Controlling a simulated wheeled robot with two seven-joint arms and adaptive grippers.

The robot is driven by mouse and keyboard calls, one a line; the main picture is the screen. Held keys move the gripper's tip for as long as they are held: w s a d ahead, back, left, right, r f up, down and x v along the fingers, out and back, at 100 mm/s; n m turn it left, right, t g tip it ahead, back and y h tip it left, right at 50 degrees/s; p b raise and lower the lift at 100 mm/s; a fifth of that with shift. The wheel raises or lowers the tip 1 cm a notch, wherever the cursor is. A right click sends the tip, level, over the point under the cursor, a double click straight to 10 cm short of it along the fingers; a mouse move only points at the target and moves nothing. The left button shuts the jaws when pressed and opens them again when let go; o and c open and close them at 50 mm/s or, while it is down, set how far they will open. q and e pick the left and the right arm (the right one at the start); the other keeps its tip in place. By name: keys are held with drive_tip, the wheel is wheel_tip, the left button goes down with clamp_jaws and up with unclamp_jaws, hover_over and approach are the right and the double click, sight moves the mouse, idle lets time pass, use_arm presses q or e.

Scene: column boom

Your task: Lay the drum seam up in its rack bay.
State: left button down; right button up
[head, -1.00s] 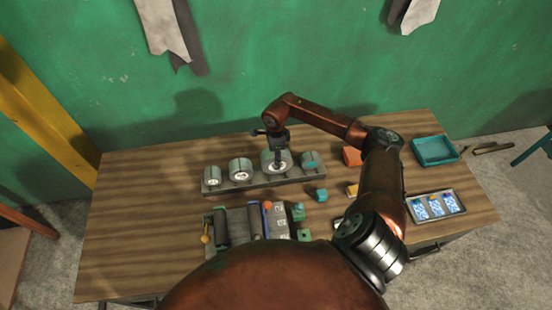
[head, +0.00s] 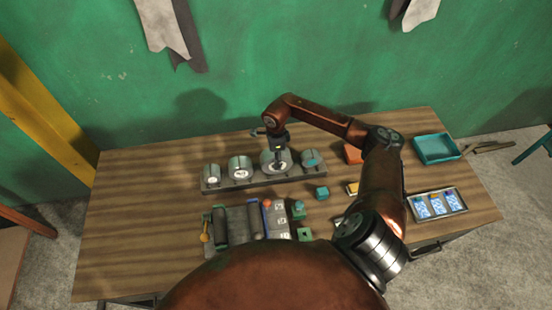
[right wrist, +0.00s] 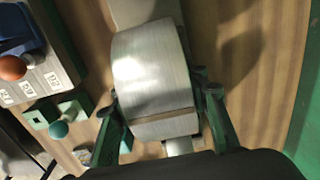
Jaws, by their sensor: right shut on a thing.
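The drum (head: 276,161) is a pale grey cylinder with a white end face, at the rack (head: 262,180) on the table. My right gripper (head: 278,148) comes down over it from above. In the right wrist view the drum (right wrist: 150,75) lies between the two green fingers of my right gripper (right wrist: 160,97), which is shut on it. A thin dark seam line (right wrist: 165,117) crosses the drum's curved side facing the camera, near the palm. The head view does not clearly show whether the drum touches the bay floor. My left gripper is not in view.
A teal bin (head: 437,160) stands right. The table's left is clear.

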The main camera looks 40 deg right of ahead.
idle(0.3)
drive_tip(key=o, duration=1.6)
drive_tip(key=shift+o, duration=0.2)
wheel_tip(320, 180, up, 12)
